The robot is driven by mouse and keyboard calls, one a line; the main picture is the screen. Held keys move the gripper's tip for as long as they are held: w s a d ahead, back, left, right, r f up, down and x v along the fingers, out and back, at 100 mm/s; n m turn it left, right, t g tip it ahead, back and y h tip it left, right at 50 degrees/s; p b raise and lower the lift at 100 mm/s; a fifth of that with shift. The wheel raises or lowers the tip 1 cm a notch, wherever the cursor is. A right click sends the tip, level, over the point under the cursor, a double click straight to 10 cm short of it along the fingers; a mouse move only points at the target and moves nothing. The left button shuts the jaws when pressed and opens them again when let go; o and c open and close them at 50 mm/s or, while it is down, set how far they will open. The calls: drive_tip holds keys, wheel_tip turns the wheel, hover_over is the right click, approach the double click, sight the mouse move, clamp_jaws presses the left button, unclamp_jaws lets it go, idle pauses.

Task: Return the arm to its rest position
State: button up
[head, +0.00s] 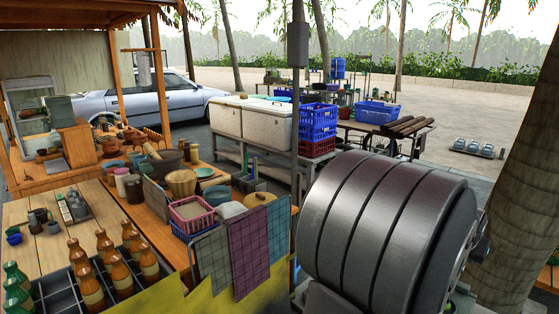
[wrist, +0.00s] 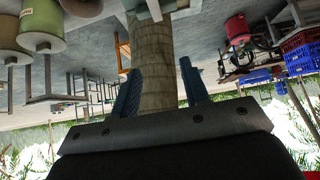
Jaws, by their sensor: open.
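My gripper (wrist: 161,88) shows in the wrist view with its two blue fingers spread apart and nothing between them. The wrist view is upside down, with the ground above and bright sky below. A tree trunk (wrist: 152,50) stands behind the gap between the fingers, apart from them. In the head view a large dark grey ribbed part of my arm fills the lower right, and the gripper itself is not visible there. A clay mortar cannot be made out for certain among the pots on the stall.
A wooden counter (head: 30,205) at left holds bottles (head: 92,285), a pink basket (head: 192,213) and bowls. Cloths (head: 235,250) hang at its front. White coolers (head: 252,117) and blue crates (head: 318,118) stand behind. A palm trunk (head: 520,180) rises at far right. Open paving lies beyond.

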drive_tip(key=shift+w+d+r, duration=0.25)
drive_tip(key=shift+d+r, duration=0.05)
idle(0.5)
drive_tip(key=s+a+r+n+y, duration=0.1)
drive_tip(key=s+a, duration=0.4)
drive_tip(key=a, duration=0.5)
drive_tip(key=s+a+n+y, duration=0.1)
drive_tip(key=s+a, duration=0.4)
drive_tip(key=a, duration=0.6)
drive_tip(key=s+a+f+n+y, duration=0.1)
drive_tip(key=s+a+f, duration=0.4)
drive_tip(key=s+a, duration=0.3)
drive_tip(key=s+a+f+n+g, duration=0.1)
drive_tip(key=s+a+f, duration=0.4)
drive_tip(key=s+a, duration=0.3)
drive_tip(key=shift+f+y, duration=0.35)
drive_tip(key=shift+y, duration=0.05)
